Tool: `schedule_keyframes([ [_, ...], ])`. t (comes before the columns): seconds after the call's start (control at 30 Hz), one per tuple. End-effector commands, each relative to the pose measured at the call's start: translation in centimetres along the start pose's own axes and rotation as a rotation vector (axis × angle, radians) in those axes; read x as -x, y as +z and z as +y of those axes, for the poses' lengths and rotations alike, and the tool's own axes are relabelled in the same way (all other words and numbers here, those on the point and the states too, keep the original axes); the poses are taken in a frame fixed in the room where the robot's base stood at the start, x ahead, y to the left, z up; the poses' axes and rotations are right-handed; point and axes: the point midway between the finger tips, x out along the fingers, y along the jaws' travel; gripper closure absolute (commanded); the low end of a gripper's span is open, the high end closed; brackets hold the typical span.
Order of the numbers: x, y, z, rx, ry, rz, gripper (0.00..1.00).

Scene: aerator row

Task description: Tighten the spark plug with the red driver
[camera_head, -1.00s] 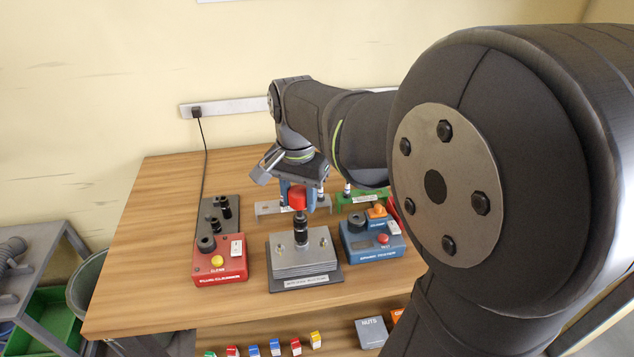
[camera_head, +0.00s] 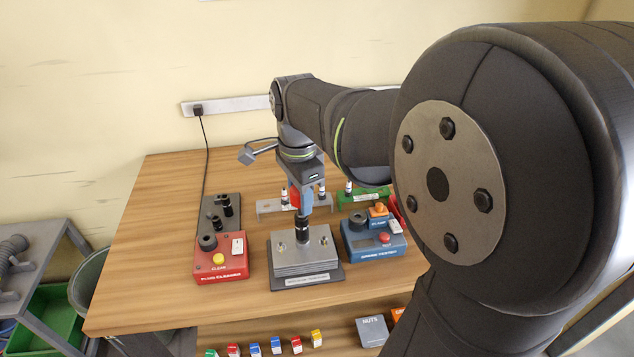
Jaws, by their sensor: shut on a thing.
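The red driver (camera_head: 295,198) is upright, its red handle between the fingers of my gripper (camera_head: 301,200), which is shut on it. The driver's dark shaft (camera_head: 302,224) points down at the grey metal engine block (camera_head: 303,257) on the table. Its lower end meets the top of the block near the middle. The spark plug itself is hidden under the driver's end, so I cannot tell how it sits.
The red plug cleaner (camera_head: 222,265) stands left of the block and the blue spark tester (camera_head: 372,243) right of it. A grey rack (camera_head: 268,207) and a green rack (camera_head: 371,196) with plugs stand behind. Small coloured boxes (camera_head: 276,346) line the lower shelf.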

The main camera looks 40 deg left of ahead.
Motion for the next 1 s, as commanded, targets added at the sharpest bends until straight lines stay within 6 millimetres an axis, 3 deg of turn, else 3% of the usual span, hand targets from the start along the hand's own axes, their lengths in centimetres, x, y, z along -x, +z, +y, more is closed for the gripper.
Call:
schedule_keyframes([
  [0.53, 0.02, -0.01, -0.01, -0.586, -0.001, -0.001, 0.99],
  [1.0, 0.02, -0.01, -0.01, -0.672, -0.001, -0.001, 0.99],
])
